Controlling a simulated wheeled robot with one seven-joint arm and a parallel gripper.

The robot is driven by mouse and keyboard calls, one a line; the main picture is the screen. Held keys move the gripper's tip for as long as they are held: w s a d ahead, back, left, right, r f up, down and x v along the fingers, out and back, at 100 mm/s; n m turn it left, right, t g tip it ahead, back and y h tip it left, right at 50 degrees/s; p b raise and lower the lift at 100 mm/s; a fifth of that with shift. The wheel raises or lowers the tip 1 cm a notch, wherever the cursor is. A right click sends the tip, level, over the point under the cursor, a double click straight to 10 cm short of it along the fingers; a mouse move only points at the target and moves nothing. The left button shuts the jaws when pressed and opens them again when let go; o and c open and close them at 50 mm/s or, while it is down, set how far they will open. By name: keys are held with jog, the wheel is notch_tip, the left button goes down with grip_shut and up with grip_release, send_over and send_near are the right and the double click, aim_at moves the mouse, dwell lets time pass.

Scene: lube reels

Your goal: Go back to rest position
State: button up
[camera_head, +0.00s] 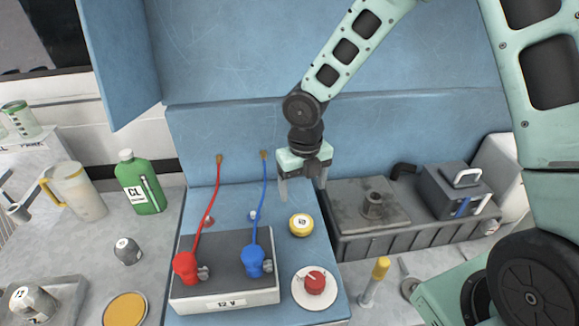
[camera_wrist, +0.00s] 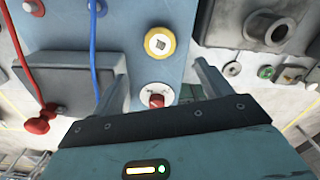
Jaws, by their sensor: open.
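My gripper (camera_head: 303,188) hangs in the upper middle of the head view, above the blue panel, fingers pointing down and apart. Nothing is between its fingers. In the wrist view my gripper (camera_wrist: 160,85) shows two spread fingers, with a yellow round knob (camera_wrist: 160,43) and a red knob on a white disc (camera_wrist: 156,100) seen below between them. In the head view the yellow knob (camera_head: 301,225) lies just below my gripper, and the red knob (camera_head: 315,282) is nearer the front. My gripper touches neither.
A grey 12 V box (camera_head: 225,300) bears a red clamp (camera_head: 186,267) and a blue clamp (camera_head: 252,261) with cables running up. A green bottle (camera_head: 139,183) and a jug (camera_head: 79,190) stand left. A grey tank (camera_head: 365,205) stands right. A blue wall (camera_head: 235,130) rises behind.

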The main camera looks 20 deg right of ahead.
jog(key=s+a+r+m+b, duration=0.2)
jog(key=s+a+r+m, duration=0.1)
jog(key=s+m, duration=0.8)
jog(key=s+a+r+m+b, duration=0.2)
jog(key=s+r+m, duration=0.4)
jog(key=s+m, duration=0.6)
jog(key=a+m, duration=0.1)
jog(key=m, duration=0.5)
jog(key=shift+a+r+y, duration=0.15)
jog(key=shift+y, duration=0.15)
jog(key=shift+s, duration=0.1)
